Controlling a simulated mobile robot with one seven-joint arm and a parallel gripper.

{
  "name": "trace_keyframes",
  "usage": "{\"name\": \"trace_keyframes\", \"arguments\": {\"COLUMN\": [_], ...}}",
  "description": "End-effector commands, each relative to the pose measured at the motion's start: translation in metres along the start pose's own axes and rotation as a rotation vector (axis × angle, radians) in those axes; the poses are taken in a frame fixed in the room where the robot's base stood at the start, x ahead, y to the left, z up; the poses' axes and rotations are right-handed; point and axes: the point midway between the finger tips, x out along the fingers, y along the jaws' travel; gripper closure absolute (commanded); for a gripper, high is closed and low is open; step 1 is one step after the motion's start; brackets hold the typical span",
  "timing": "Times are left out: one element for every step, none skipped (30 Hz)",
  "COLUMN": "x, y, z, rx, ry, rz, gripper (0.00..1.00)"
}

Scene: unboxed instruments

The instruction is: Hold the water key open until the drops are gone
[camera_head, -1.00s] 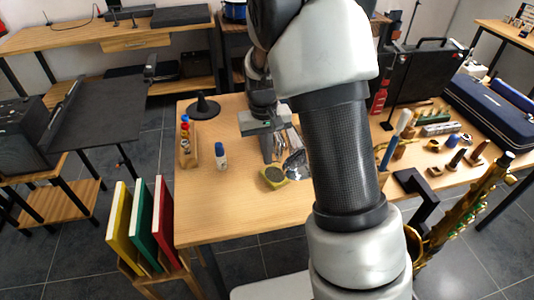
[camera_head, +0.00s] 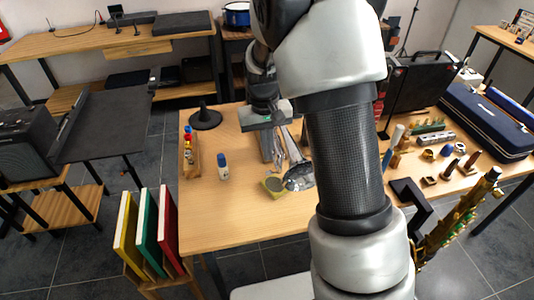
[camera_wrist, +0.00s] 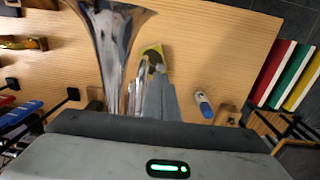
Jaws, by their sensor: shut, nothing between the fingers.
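A silver brass instrument with a flared bell (camera_head: 300,178) lies on the wooden table (camera_head: 225,215); its bell also shows large in the wrist view (camera_wrist: 112,40). My gripper (camera_head: 268,158) points down just beside the instrument's tubing, left of the bell. In the wrist view its grey fingers (camera_wrist: 158,95) are together and hold nothing; I cannot tell whether they touch the instrument. A yellow block with a dark round top (camera_head: 273,186) sits near the bell, and just beyond my fingertips in the wrist view (camera_wrist: 151,52). The water key and any drops cannot be made out.
A small blue-capped white bottle (camera_head: 223,167) and a wooden rack of bottles (camera_head: 191,155) stand at left. A black cone stand (camera_head: 205,118) is behind. Mouthpieces and blocks (camera_head: 450,165) crowd the right side. The front left of the table is clear.

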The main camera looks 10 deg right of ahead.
Motion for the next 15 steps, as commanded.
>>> {"name": "trace_keyframes", "arguments": {"x": [-0.015, -0.022, -0.032, -0.038, -0.045, -0.053, -0.059, -0.064, -0.07, -0.074, -0.078, -0.082, -0.085, -0.087, -0.089], "y": [0.0, 0.001, 0.001, 0.002, 0.002, 0.003, 0.003, 0.003, 0.003, 0.004, 0.004, 0.004, 0.004, 0.004, 0.004], "z": [-0.002, -0.001, -0.001, -0.001, -0.001, -0.001, -0.001, -0.001, -0.001, -0.001, -0.001, 0.0, 0.0, 0.0, 0.0], "rx": [-0.001, -0.001, -0.001, -0.001, -0.001, 0.0, 0.0, 0.0, 0.0, 0.0, 0.0, 0.0, 0.0, 0.0, 0.0], "ry": [0.009, 0.007, 0.008, 0.008, 0.007, 0.008, 0.006, 0.006, 0.006, 0.005, 0.006, 0.005, 0.003, 0.003, 0.003], "rz": [-0.001, -0.001, 0.0, 0.0, 0.0, 0.0, -0.001, -0.001, -0.001, -0.001, -0.001, -0.001, -0.001, 0.0, 0.0], "gripper": [1.0, 1.0, 1.0, 1.0, 1.0, 1.0, 1.0, 1.0, 1.0, 1.0, 1.0, 1.0, 1.0, 1.0, 1.0]}}
